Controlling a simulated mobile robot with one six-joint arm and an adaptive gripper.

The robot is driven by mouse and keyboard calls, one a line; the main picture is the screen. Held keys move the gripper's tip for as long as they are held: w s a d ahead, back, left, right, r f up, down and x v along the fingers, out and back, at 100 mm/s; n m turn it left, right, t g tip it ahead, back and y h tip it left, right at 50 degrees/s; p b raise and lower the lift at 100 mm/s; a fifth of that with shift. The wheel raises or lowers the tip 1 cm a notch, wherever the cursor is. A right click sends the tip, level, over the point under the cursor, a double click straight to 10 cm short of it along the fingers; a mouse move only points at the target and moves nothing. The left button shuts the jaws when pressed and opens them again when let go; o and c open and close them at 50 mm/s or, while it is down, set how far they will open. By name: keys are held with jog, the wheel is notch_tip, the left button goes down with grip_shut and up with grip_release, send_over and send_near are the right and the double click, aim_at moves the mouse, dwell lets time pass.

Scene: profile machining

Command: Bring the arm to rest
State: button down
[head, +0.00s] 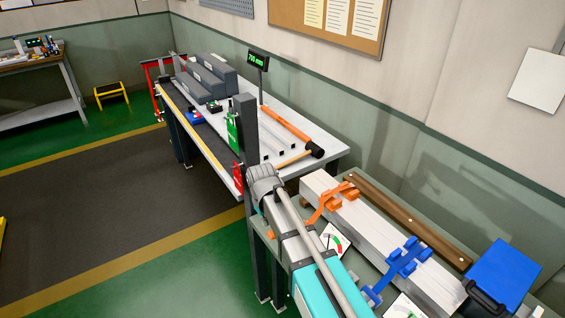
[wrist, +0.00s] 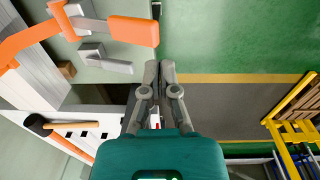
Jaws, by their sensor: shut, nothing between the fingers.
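My gripper (wrist: 159,72) shows in the wrist view with its two grey fingers side by side and shut, holding nothing. Its fingertips are over green floor, close to the edge of a dark grey floor area with a yellow stripe. In the head view my teal and grey arm (head: 310,262) reaches up from the bottom edge beside the near bench; the fingers cannot be made out there. An orange clamp (wrist: 130,30) is close above and left of the fingers in the wrist view and also shows in the head view (head: 327,203).
The near bench carries pale profiles (head: 385,240), a blue clamp (head: 402,262), a wooden strip (head: 410,218) and a blue box (head: 503,272). The far bench holds a hammer (head: 314,150), an orange bar (head: 284,124) and grey blocks (head: 212,75). Open floor (head: 110,180) lies left.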

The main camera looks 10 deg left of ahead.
jog(key=s+d+m, duration=0.2)
jog(key=d, duration=0.8)
jog(key=s+d+m, duration=0.3)
jog(key=d, duration=0.7)
jog(key=s+d+m, duration=0.3)
jog(key=d, duration=0.7)
jog(key=shift+s+d, duration=0.15)
jog(key=shift+s, duration=0.1)
jog(key=w+a+r+n+g+y+p, duration=0.1)
jog(key=w+a+r+n+y+p, duration=0.1)
jog(key=w+a, duration=0.5)
jog(key=w+a+r+n+g+y+p, duration=0.2)
jog(key=w+a+r+n, duration=0.2)
jog(key=a, duration=1.1)
jog(key=w+n, duration=0.2)
jog(key=w, duration=0.2)
jog(key=shift+w+a+p, duration=0.15)
jog(key=shift+a+p, duration=0.15)
jog(key=shift+f, duration=0.1)
